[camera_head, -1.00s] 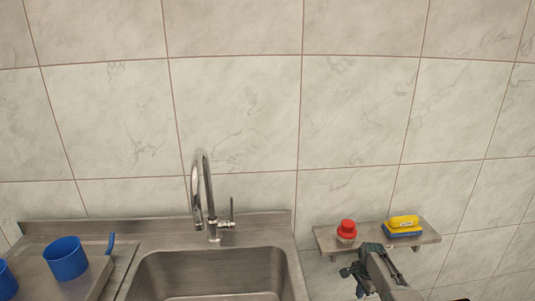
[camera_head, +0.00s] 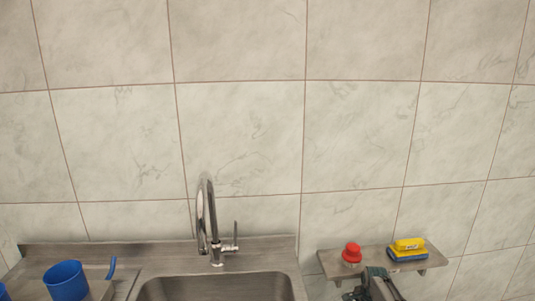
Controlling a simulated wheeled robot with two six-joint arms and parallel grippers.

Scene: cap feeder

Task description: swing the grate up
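No grate is in view. One of my arms, which I take to be the right (camera_head: 372,286), shows at the bottom edge, just below and in front of the small wall shelf. Only its dark upper end is in the picture, and its fingers cannot be made out. My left gripper is out of view.
A metal sink (camera_head: 215,288) with a tall curved tap (camera_head: 207,215) stands against the tiled wall. A blue mug (camera_head: 66,280) is at the left. The wall shelf (camera_head: 335,262) carries a red-capped container (camera_head: 352,254) and a yellow and blue sponge (camera_head: 408,250).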

